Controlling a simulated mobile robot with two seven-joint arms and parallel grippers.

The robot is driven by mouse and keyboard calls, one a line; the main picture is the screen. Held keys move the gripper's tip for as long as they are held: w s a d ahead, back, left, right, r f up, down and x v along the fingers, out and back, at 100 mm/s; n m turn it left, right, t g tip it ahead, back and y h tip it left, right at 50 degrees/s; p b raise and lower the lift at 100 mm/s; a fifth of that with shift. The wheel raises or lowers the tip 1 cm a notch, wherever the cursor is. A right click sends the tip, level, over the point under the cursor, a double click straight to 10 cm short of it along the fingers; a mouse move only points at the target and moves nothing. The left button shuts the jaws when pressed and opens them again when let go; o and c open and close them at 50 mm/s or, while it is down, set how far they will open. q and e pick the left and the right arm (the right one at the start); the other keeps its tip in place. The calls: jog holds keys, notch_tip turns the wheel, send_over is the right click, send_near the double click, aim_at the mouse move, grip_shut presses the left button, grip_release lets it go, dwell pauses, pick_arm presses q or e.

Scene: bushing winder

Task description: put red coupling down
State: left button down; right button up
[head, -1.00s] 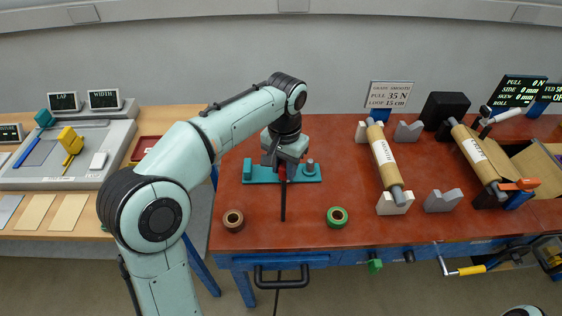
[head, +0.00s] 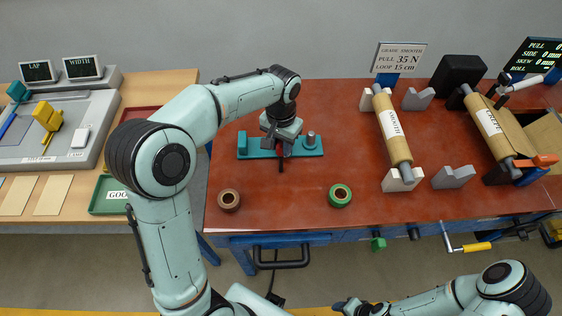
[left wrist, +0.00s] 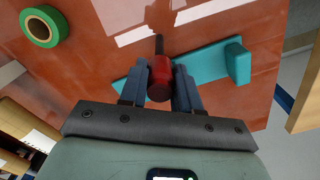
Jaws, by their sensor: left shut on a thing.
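The red coupling (left wrist: 159,80) sits between the two fingers of my left gripper (left wrist: 160,68) in the left wrist view. A thin dark rod (left wrist: 159,45) sticks out beyond it. I cannot tell whether the coupling touches the fixture. The fixture also shows in the left wrist view (left wrist: 212,66). My right gripper (head: 347,305) is at the bottom edge, too small to read.
A brown tape roll (head: 229,200) and a green tape roll (head: 340,195) lie in front of the fixture. A paper roll (head: 393,128) rests on supports to the right. The red bench top (head: 285,208) is clear between the tape rolls.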

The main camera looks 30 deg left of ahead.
aim_at(281, 153)
pick_arm(q)
notch_tip(281, 153, down, 4)
jog(key=shift+w+f, duration=0.1)
jog(key=shift+f+b, duration=0.3)
jog(key=shift+f, duration=1.9)
pick_arm(e)
jog(key=shift+s+f, duration=0.3)
jog(key=shift+f, duration=0.2)
pick_arm(q)
jog(key=shift+f, duration=0.15)
jog(key=c, duration=0.8)
grip_release()
pick_arm(e)
jog(key=shift+s+f, duration=0.1)
